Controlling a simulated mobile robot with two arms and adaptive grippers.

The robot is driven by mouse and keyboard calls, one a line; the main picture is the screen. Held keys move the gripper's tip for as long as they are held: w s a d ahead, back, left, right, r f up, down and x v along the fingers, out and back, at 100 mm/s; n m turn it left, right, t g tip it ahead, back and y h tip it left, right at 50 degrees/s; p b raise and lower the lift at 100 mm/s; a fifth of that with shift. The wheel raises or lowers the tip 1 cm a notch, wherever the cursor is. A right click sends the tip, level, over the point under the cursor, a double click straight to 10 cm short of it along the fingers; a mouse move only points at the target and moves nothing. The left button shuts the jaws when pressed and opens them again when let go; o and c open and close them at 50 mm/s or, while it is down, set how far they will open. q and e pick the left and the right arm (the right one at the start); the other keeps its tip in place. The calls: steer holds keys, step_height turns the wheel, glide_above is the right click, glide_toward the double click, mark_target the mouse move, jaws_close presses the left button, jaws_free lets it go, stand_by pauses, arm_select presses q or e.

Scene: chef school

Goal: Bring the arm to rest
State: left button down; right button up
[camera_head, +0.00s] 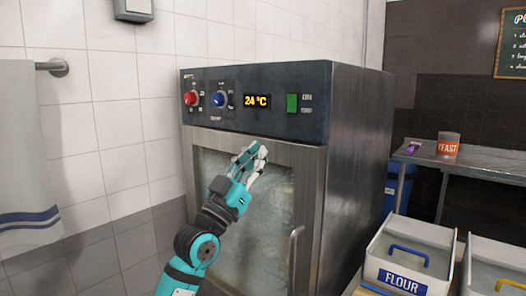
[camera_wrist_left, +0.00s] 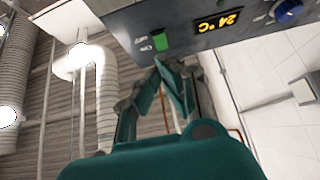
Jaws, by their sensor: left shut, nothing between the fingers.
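My left gripper (camera_head: 254,153) is shut and empty in the head view. It is raised in front of the upper door of a steel oven-like cabinet (camera_head: 349,150), below its control panel. The panel has a red knob (camera_head: 191,98), a blue knob (camera_head: 218,99), a display (camera_head: 257,100) reading 24 °C and a green switch (camera_head: 292,103). The left wrist view shows the gripper fingers (camera_wrist_left: 170,72) close together near the green switch (camera_wrist_left: 160,41). I cannot tell whether they touch the cabinet. My right gripper is not in view.
The cabinet door has a vertical handle (camera_head: 294,262). At right, a steel table (camera_head: 490,165) holds a yeast container (camera_head: 448,145). A flour bin (camera_head: 408,236) stands below it. A towel (camera_head: 25,150) hangs on the tiled wall at left.

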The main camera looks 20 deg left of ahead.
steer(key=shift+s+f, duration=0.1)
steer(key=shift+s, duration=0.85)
